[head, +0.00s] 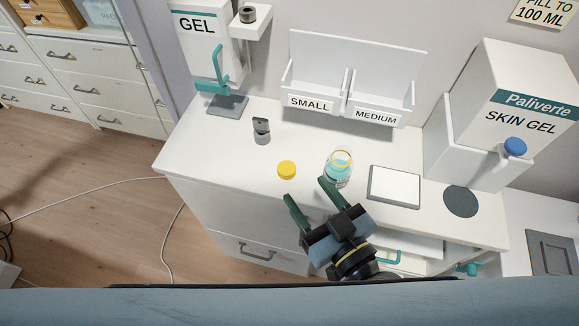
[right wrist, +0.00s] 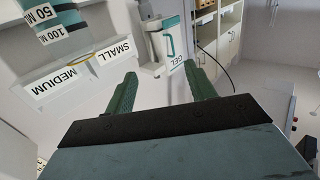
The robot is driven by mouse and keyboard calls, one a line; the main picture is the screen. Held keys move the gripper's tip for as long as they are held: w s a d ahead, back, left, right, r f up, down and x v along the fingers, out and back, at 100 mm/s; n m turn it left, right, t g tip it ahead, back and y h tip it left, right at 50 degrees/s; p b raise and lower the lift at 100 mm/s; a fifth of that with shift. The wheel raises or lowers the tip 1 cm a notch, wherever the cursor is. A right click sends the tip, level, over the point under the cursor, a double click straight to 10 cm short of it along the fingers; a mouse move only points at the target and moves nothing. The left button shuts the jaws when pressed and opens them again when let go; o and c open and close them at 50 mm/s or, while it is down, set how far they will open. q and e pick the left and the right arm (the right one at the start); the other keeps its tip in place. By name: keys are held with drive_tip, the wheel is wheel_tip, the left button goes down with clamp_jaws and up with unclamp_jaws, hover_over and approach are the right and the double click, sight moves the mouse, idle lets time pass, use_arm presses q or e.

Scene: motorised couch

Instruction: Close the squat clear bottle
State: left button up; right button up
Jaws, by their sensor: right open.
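The squat clear bottle (head: 339,172) stands upright on the white counter, with blue-green liquid inside and a yellow ring at its open mouth. It also shows at the top left of the right wrist view (right wrist: 62,22), with 50 and 100 ML marks. A yellow cap (head: 286,170) lies on the counter to the left of the bottle, apart from it. My right gripper (head: 309,192) is open and empty, at the counter's front side, with one green finger close to the bottle in the head view. Whether they touch is unclear. My left gripper is not in view.
A white pad (head: 395,187) and dark disc (head: 461,201) lie right of the bottle. Behind stand a SMALL/MEDIUM bin (head: 350,80), a gel dispenser (head: 203,45) and a skin gel box (head: 525,95). A small grey cylinder (head: 261,131) stands behind the cap.

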drive_tip(key=s+d+f+m+g+h, duration=0.1)
drive_tip(key=s+d+f+g+h, duration=0.2)
drive_tip(key=d+f+g, duration=0.3)
drive_tip(key=s+d+f+m+g+h, duration=0.1)
drive_tip(key=s+d+f+g+h, duration=0.2)
drive_tip(key=d+f+g, duration=0.3)
drive_tip(key=s+d+f+m+h+b, duration=0.1)
drive_tip(key=s+d+f, duration=0.1)
drive_tip(key=f, duration=1)
drive_tip(key=s+d+f+h+b, duration=0.1)
drive_tip(key=s+f, duration=0.1)
drive_tip(key=f, duration=1)
drive_tip(key=s+d+f+g+b, duration=0.1)
drive_tip(key=s+d+f, duration=0.1)
drive_tip(key=s+f, duration=0.6)
drive_tip(key=s+d+f+g+b, duration=0.1)
drive_tip(key=s+d+f, duration=0.2)
drive_tip(key=s+f, duration=0.5)
drive_tip(key=shift+s+d+f+h, duration=0.15)
drive_tip(key=shift+s+f+h, duration=0.15)
drive_tip(key=shift+s, duration=0.05)
